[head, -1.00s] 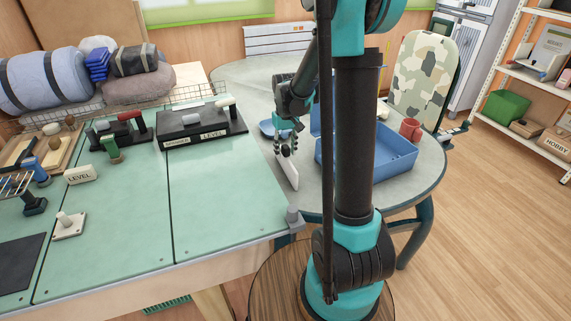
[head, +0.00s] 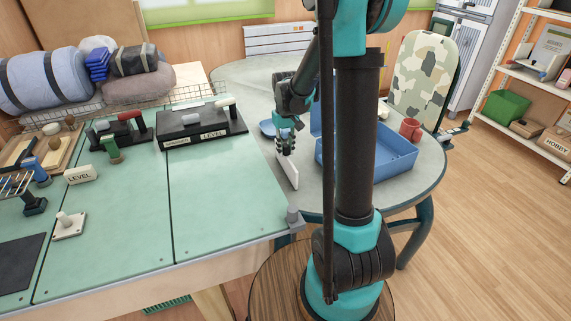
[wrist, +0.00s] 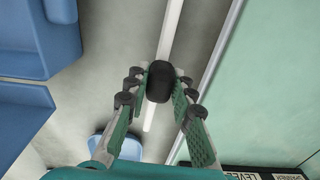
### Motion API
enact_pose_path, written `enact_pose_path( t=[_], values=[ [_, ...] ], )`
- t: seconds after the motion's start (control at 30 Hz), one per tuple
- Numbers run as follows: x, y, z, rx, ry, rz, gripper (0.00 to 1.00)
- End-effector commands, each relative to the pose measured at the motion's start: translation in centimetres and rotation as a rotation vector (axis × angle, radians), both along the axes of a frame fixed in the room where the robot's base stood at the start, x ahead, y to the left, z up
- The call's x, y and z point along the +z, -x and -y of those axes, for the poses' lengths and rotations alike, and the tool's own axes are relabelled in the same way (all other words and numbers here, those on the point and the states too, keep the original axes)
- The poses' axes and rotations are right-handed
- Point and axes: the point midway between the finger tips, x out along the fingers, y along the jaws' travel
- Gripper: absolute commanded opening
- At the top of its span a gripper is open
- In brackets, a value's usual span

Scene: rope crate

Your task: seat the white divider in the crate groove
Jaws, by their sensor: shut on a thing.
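The white divider (head: 290,174) is a thin, pale panel on or just above the grey round table, left of the blue crate (head: 392,166). In the wrist view the divider (wrist: 172,32) shows as a narrow strip seen edge-on, with a black knob (wrist: 159,84) on it. My gripper (head: 287,150) is above the divider. In the wrist view my gripper (wrist: 160,88) has its fingers on either side of the knob, shut on it. Whether the divider touches the table is unclear. The crate's groove is hidden, and my arm covers part of the crate.
A red mug (head: 410,129) stands behind the crate at the right. A small blue dish (head: 267,129) lies behind my gripper. The green workbench (head: 215,185) borders the round table on the left, with a grey clamp-like post (head: 293,217) at its corner. Bare table separates divider and crate.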

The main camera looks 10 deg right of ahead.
Motion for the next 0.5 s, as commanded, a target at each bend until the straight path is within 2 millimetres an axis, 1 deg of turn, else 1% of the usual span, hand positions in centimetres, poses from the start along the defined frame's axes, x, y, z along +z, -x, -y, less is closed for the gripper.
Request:
enact_pose_path(
  t=[0.5],
  values=[
    [1.4,0.0,0.0,0.000,0.000,0.000,0.00]
  ],
)
